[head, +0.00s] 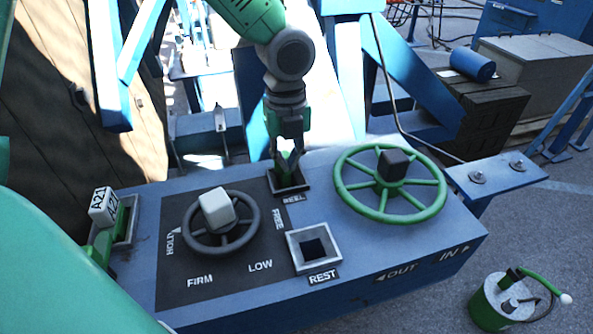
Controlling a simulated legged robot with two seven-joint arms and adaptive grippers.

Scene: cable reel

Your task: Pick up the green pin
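My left gripper (287,155) points down at the socket marked REEL (288,186) near the back edge of the blue console. A small green piece, apparently the green pin (286,150), shows between its fingers just above that socket. The fingers lie on either side of it and hide much of it. I cannot tell whether they press on it or stand a little apart. The square socket marked REST (314,248), nearer the front, is empty. My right gripper is not in view.
The blue console (400,255) carries a dark handwheel with a white block (217,208) and a green handwheel (391,184) with a black knob. A white block marked A221 (103,207) stands at the left. A green canister (502,301) is on the floor at right.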

